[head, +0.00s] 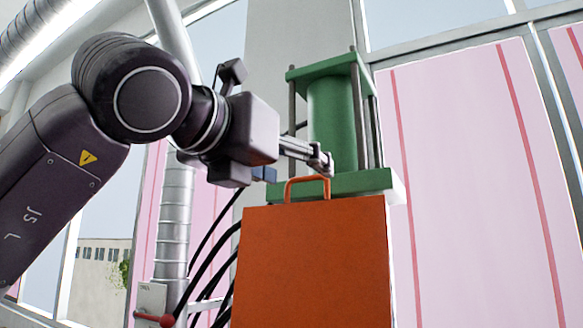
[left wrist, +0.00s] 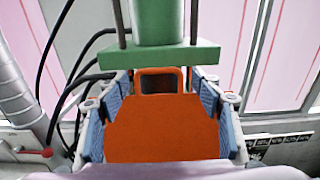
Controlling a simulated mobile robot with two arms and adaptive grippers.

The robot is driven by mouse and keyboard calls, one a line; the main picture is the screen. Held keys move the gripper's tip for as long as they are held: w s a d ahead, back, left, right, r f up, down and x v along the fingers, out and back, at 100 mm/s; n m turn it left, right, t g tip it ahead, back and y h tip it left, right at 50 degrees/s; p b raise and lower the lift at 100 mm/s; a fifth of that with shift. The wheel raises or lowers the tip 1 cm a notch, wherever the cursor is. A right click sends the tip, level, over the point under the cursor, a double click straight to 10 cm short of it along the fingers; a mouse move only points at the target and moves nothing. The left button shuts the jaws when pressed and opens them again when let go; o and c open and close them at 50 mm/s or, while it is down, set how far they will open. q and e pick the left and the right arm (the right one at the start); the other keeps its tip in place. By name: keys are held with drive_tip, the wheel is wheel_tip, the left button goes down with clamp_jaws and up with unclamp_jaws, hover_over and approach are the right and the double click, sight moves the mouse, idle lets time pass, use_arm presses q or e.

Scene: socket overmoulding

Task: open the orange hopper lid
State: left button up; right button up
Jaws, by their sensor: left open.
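The orange hopper lid (head: 312,262) shows as a broad flat panel at the lower middle of the head view, its handle (head: 306,181) on the upper edge. My left gripper (head: 318,164) is just above and behind that handle in the picture. In the left wrist view the lid (left wrist: 162,128) and its handle (left wrist: 160,72) lie between the two spread, blue-padded fingers of my left gripper (left wrist: 160,84). The fingers are open and hold nothing. Whether they touch the lid cannot be told. The hopper body and the hinge are hidden. My right gripper is not in view.
A green press frame with a cylinder (head: 332,120) and rods stands right behind the lid, close to my left gripper. Black hoses (head: 212,262) and a silver duct (head: 174,225) are to the left. A red-knobbed lever (head: 166,320) is at the lower left. Free space lies to the right.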

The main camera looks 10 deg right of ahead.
use_arm(q)
drive_tip(key=shift+w+d+f, duration=0.1)
drive_tip(key=shift+w, duration=0.15)
drive_tip(key=shift+s+a, duration=0.2)
drive_tip(key=shift+s, duration=0.05)
drive_tip(key=v, duration=1.1)
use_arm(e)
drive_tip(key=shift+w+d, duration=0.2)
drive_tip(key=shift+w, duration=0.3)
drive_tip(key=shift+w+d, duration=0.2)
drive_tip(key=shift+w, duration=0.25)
use_arm(q)
drive_tip(key=shift+a, duration=0.2)
